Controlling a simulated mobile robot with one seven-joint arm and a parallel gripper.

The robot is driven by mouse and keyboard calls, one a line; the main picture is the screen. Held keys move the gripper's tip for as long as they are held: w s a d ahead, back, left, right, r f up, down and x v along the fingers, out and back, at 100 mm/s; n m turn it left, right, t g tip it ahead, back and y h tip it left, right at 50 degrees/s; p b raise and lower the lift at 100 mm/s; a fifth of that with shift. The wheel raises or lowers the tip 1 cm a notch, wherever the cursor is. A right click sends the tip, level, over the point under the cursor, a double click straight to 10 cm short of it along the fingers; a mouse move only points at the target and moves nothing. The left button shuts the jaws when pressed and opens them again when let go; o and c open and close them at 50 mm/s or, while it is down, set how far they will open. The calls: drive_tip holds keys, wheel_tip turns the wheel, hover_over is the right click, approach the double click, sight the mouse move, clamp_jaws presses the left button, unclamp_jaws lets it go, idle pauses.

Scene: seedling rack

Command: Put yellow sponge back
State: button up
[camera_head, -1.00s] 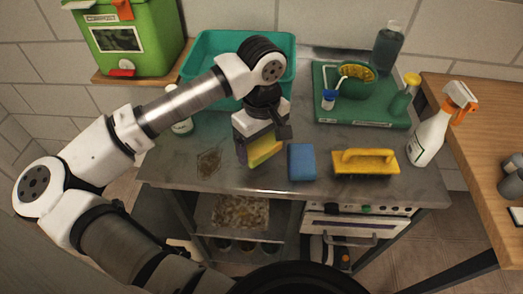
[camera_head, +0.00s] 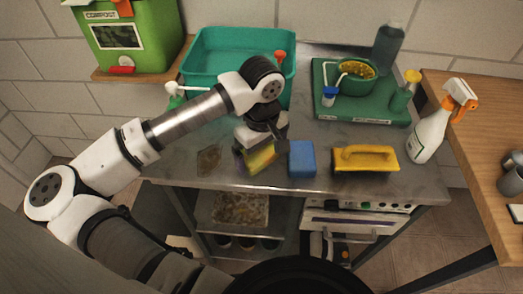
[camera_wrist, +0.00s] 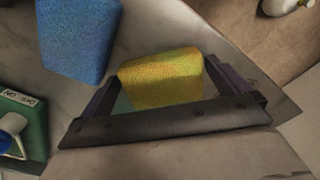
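The yellow sponge (camera_head: 261,158) is at the front of the grey metal counter, left of the blue sponge (camera_head: 302,159). In the wrist view the yellow sponge (camera_wrist: 162,78) lies between the two fingers of my gripper (camera_wrist: 168,92). The fingers stand on either side of it, and its left side looks close to one finger. A gap seems to show at the right. I cannot tell whether the fingers press on it. The blue sponge (camera_wrist: 78,38) is apart from it. My gripper (camera_head: 258,162) points down at the counter in the head view.
A yellow scrubbing brush (camera_head: 365,160) and a spray bottle (camera_head: 428,125) stand to the right. A teal basin (camera_head: 200,94) is behind my arm. A green tray (camera_head: 340,113) holds a bowl and bottles. A brown stain (camera_head: 208,160) lies left of my gripper.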

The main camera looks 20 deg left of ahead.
sight(261, 154)
drive_tip(key=shift+r+p, duration=0.25)
drive_tip(key=shift+p, duration=0.05)
wheel_tip(261, 154, up, 12)
drive_tip(key=b, duration=0.3)
drive_tip(key=shift+s+f, duration=0.1)
drive_tip(key=shift+f, duration=0.05)
idle(0.3)
